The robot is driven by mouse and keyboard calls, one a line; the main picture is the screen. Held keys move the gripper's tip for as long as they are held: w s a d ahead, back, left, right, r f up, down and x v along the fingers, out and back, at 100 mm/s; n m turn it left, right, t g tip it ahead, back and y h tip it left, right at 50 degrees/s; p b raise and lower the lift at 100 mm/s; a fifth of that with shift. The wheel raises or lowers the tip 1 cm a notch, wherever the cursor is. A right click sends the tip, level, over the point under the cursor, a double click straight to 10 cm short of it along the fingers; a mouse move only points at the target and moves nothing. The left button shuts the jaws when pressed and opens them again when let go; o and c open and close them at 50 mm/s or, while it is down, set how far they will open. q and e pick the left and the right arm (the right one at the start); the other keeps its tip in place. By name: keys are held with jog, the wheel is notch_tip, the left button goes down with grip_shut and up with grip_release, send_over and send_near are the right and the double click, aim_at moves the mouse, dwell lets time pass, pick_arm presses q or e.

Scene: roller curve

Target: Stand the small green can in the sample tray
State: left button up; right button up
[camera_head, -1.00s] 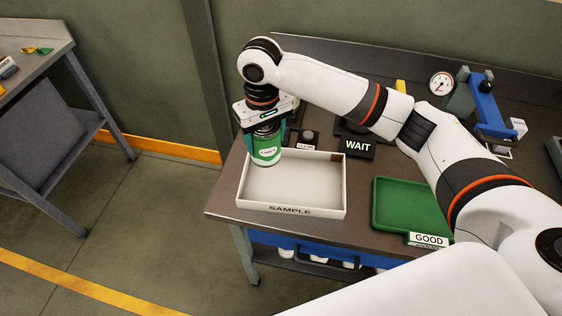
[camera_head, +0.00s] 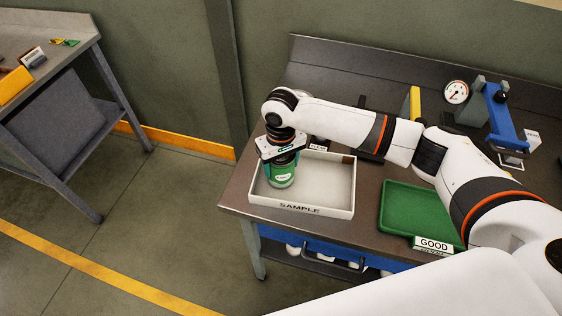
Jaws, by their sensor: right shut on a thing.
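The small green can (camera_head: 281,177) is upright at the left part of the white sample tray (camera_head: 302,209), inside its walls as seen from here. I cannot tell whether its base touches the tray floor. My right gripper (camera_head: 281,163) points down from above and is shut on the can, hiding its upper part. The tray has the word SAMPLE on its front wall and shows nothing else in it. My left gripper is not in view.
A green tray (camera_head: 405,207) labelled GOOD lies to the right. A blue press-like stand (camera_head: 504,117) and a round gauge (camera_head: 456,92) stand at the back right. A second bench (camera_head: 45,42) is at the far left, with open floor between.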

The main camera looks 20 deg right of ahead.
jog(key=o, duration=1.1)
jog(key=shift+f, duration=0.1)
jog(key=shift+c, duration=0.2)
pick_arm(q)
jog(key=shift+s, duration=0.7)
pick_arm(e)
notch_tip(320, 180, up, 12)
jog(key=b, duration=0.2)
jog(key=shift+b, duration=0.3)
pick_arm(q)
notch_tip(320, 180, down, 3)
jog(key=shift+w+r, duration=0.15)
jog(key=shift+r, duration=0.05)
